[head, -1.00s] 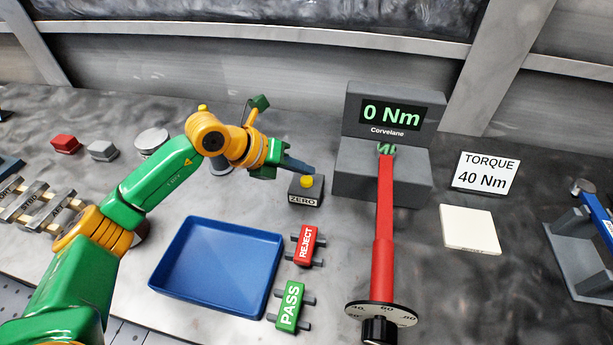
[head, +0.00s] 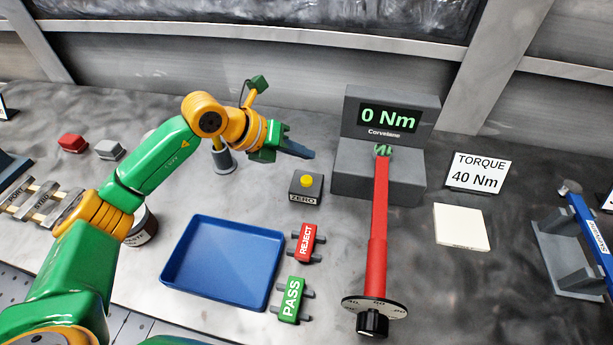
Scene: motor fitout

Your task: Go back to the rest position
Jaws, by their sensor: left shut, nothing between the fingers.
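My left gripper (head: 300,151) is shut and empty, above the bench and behind the ZERO button box. The ZERO box (head: 307,188) is dark grey with a yellow button on top, and the gripper is apart from it. My left arm reaches in from the lower left, in green and yellow. My right gripper is not in view.
A torque tester (head: 378,170) reads 0 Nm, with a red torque wrench (head: 378,230) lying against it. A blue tray (head: 222,262), a REJECT stamp (head: 306,243) and a PASS stamp (head: 291,299) lie in front. A white pad (head: 461,228) and a TORQUE 40 Nm sign (head: 479,173) are right.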

